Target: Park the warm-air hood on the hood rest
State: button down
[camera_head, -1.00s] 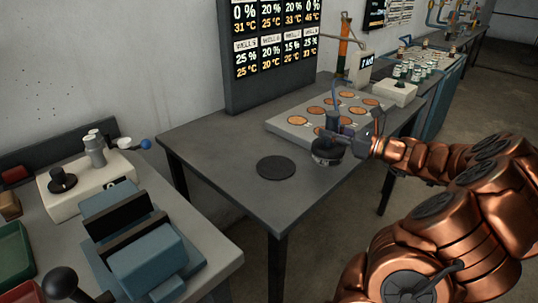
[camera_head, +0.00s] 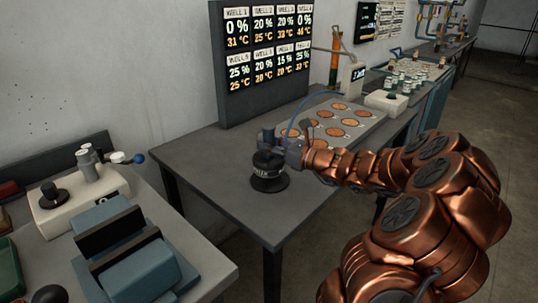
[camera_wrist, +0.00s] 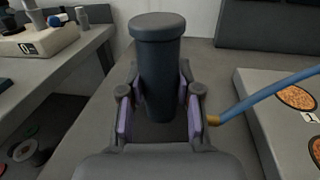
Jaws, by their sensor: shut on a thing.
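The warm-air hood (camera_head: 268,162) is a dark round body with a pale band around it and an upright handle. My gripper (camera_head: 272,148) is shut on the handle, whose dark capped post (camera_wrist: 158,65) stands between the two purple-padded fingers in the wrist view. A blue hose (camera_head: 305,104) runs to the hood side; it also shows in the wrist view (camera_wrist: 270,92). The hood rest, a flat black disc (camera_head: 270,186), lies right under the hood and is mostly covered by it. I cannot tell whether the hood touches it.
The plate with several orange wells (camera_head: 335,130) is right of the hood on the grey table (camera_head: 205,150). A display panel (camera_head: 268,55) stands behind. A bench with a blue clamp-like device (camera_head: 130,255) and a white unit (camera_head: 80,200) is at left. The table's left part is clear.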

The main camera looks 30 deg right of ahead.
aim_at(274, 156)
jog(key=shift+f, duration=1.7)
jog(key=shift+d+f, duration=0.1)
jog(key=c, duration=0.8)
grip_release()
jog(key=v, duration=1.2)
jog(key=shift+s, duration=0.1)
